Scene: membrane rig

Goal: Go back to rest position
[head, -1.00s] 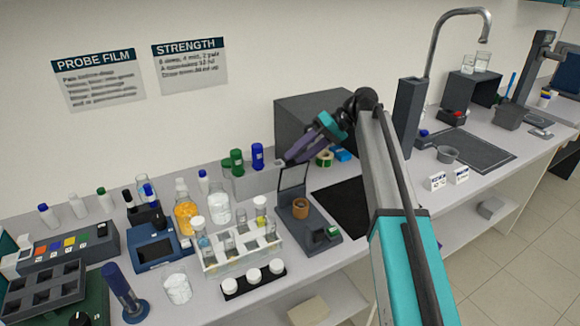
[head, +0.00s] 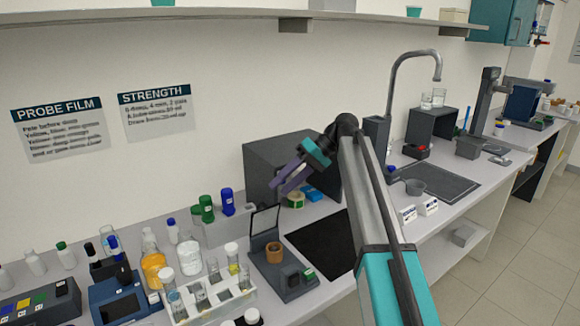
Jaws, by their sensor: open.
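My gripper (head: 284,180) is at the end of my raised arm, in the middle of the head view. Its two purple fingers are apart, with nothing seen between them. It is in front of a dark grey box (head: 262,160) on the bench and above the bench top. The fingers point down and to the left, toward the blue-capped and green-capped bottles, apart from them.
On the bench left of my arm are a device with a raised lid (head: 288,278), a white tube rack (head: 190,310), an orange bottle (head: 154,268) and a blue instrument (head: 118,300). A black mat (head: 318,245) lies clear. A sink tap (head: 392,85) stands to the right.

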